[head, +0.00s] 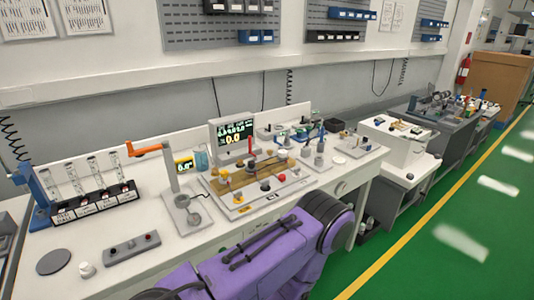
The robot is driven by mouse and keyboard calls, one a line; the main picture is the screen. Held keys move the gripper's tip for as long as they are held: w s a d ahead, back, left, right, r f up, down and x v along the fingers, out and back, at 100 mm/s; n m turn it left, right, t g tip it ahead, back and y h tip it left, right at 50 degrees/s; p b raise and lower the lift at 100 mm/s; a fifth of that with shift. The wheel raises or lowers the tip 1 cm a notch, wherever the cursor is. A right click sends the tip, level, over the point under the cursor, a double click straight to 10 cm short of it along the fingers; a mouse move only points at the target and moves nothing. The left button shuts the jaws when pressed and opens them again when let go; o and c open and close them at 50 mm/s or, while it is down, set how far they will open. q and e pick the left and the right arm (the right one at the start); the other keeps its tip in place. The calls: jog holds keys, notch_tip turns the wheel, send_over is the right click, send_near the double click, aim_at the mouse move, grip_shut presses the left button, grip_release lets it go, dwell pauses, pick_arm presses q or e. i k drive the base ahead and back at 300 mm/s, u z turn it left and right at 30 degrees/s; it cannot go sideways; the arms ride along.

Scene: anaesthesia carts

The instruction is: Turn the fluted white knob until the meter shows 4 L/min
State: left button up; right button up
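A small white knob-like piece (86,269) stands on the white bench top at the near left; it is too small to tell whether it is fluted. A flowmeter bank (95,205) with several clear upright tubes and a black labelled base stands at the left. A purple and black arm link of mine crosses the front of the bench. Neither gripper is in view.
A grey control box (132,249) and a dark disc (53,262) lie near the white piece. An orange-topped post (168,165) stands behind. A wooden board (250,181) with coloured knobs fills the middle. The bench front near the grey box is mostly clear.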

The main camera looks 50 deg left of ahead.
aim_at(282, 154)
jog(key=k, duration=0.15)
jog(key=u, duration=1.15)
